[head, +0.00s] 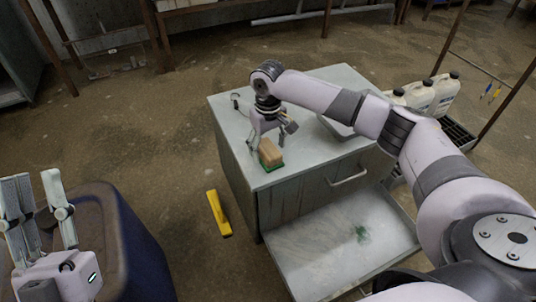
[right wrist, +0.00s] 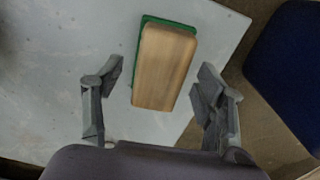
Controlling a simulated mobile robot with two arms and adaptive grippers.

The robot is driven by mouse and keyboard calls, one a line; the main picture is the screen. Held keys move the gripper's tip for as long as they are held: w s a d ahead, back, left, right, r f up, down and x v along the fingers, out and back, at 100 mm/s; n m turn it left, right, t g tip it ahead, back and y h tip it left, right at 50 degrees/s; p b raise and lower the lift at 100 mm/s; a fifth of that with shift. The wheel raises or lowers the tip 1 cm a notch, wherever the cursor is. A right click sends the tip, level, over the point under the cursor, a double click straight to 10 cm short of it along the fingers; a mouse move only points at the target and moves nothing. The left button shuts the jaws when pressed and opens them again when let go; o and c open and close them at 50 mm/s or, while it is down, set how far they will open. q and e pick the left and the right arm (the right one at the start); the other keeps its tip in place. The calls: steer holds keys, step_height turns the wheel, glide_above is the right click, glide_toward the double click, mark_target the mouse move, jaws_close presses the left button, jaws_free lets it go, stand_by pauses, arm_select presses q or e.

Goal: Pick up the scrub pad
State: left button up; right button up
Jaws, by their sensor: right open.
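The scrub pad (head: 270,153), a tan block on a green base, lies on the pale top of the grey cabinet (head: 306,107), near its front left corner. In the right wrist view the pad (right wrist: 165,66) lies aslant, beyond and between the fingertips. My right gripper (head: 265,141) is open and empty over the cabinet top, just behind the pad in the head view. Its two fingers (right wrist: 161,78) show apart in the wrist view, with space on both sides of the pad. My left gripper (head: 34,182) is open and empty at the far left, fingers pointing up.
A tray (head: 340,128) sits on the cabinet top, partly behind my right arm. The cabinet's lower drawer (head: 340,250) is pulled out. A yellow object (head: 218,213) lies on the floor. A blue bin (head: 127,245) stands at left; white jugs (head: 419,95) stand at right.

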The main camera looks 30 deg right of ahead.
mark_target(268, 148)
steer(key=shift+c, duration=0.6)
steer(key=c, duration=1.2)
steer(key=shift+r, duration=0.15)
